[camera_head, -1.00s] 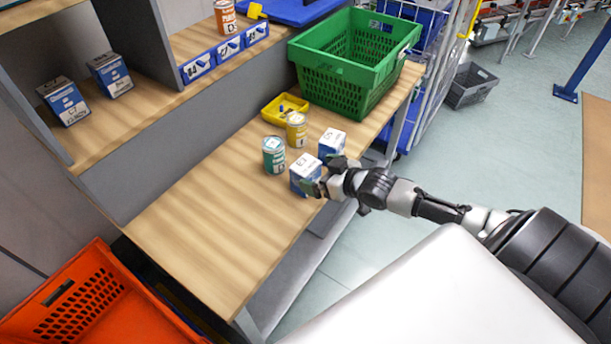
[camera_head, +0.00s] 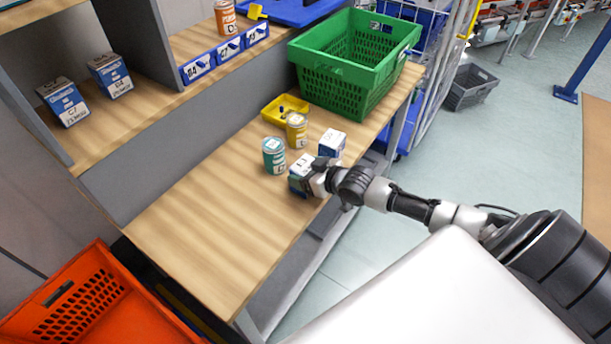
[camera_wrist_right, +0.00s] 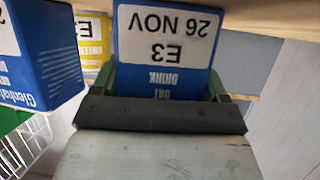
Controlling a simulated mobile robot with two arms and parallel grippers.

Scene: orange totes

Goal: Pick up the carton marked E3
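The carton marked E3 (camera_head: 298,173) is blue and white and stands near the table's front edge. In the wrist view its label E3, 26 NOV (camera_wrist_right: 168,35) appears upside down. My right gripper (camera_head: 310,181) is at this carton, with its green finger pads on either side in the wrist view (camera_wrist_right: 165,88). The pads look close against its sides; I cannot tell whether they grip it. A second blue-white carton (camera_head: 332,143) stands just behind to the right and shows at the left of the wrist view (camera_wrist_right: 45,55). My left gripper is not in view.
A teal can (camera_head: 274,156) stands close behind the E3 carton, with a yellow can (camera_head: 297,131) farther back. A yellow tray (camera_head: 272,110) and a green crate (camera_head: 335,75) are behind them. The table's left part (camera_head: 205,235) is clear. An orange tote (camera_head: 85,300) is at lower left.

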